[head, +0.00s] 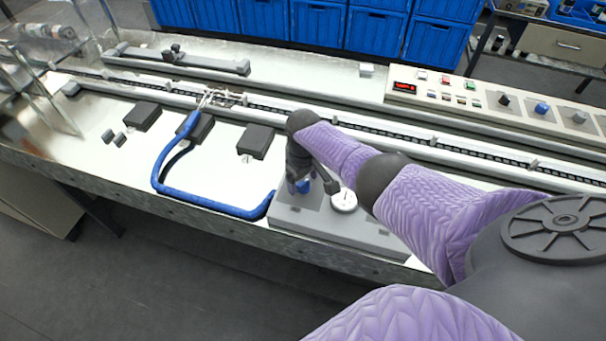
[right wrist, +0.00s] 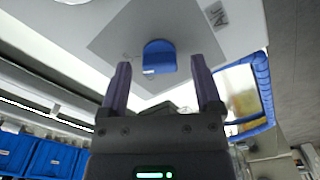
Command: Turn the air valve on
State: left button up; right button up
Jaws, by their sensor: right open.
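The air valve's blue knob (head: 303,187) sits on a grey plate at the left end of a grey block (head: 345,238) on the bench's front edge. In the right wrist view the blue knob (right wrist: 159,58) lies on a dark grey square, with lettering beside it. My right gripper (head: 299,172) points down over the knob and partly hides it in the head view. In the right wrist view its two fingers (right wrist: 160,68) are apart, with the knob in the gap between their tips; neither finger visibly touches it. My left gripper is not in view.
A round white gauge (head: 344,200) stands just right of the knob. A blue hose (head: 185,193) runs from the block's left end to the rail. A control panel (head: 490,105) with buttons and knobs is at the back right. Blue crates (head: 375,32) stand behind the bench.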

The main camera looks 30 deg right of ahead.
aim_at(303, 183)
notch_tip(303, 183, up, 10)
jog(key=p, duration=0.4)
jog(key=shift+f+p, duration=0.2)
jog(key=shift+p, duration=0.2)
